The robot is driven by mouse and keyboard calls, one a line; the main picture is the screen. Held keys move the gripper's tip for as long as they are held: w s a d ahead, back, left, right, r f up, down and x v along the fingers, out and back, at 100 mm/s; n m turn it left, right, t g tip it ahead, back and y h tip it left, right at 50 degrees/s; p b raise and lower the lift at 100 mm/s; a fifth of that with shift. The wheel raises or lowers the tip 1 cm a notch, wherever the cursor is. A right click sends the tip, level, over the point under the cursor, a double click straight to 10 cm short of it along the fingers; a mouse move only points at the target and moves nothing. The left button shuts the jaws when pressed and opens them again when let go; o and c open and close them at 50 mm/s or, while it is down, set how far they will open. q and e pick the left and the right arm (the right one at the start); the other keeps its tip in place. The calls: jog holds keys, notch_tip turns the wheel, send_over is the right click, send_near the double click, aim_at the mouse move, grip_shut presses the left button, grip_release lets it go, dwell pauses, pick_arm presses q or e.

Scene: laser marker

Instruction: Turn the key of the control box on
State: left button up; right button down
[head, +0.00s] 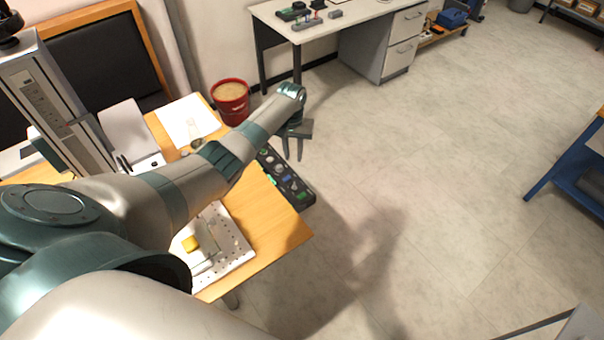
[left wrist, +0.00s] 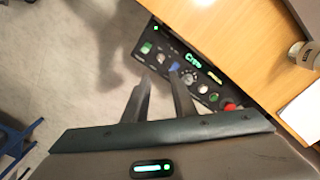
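The black control box (head: 290,188) lies along the right edge of the wooden table in the head view. It also shows in the left wrist view (left wrist: 207,98), with green lit displays, several knobs and buttons, a blue part (left wrist: 175,67) and a red button (left wrist: 229,106). I cannot tell which part is the key. My right gripper is not in view.
A white desk (head: 340,20) is farther back.

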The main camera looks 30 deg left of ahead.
pick_arm(q)
jog(key=shift+w+a+r, duration=0.15)
jog(key=shift+w+r, duration=0.1)
jog(key=shift+r, duration=0.05)
jog(key=shift+f, duration=0.15)
send_over(294, 185)
notch_tip(294, 185, down, 5)
jog(key=f+b, duration=0.7)
jog(key=f, duration=0.1)
jog(key=f+b, duration=0.4)
jog(key=shift+w+a+b, duration=0.15)
jog(key=shift+w+b, duration=0.15)
jog(key=shift+c, duration=0.3)
grip_shut()
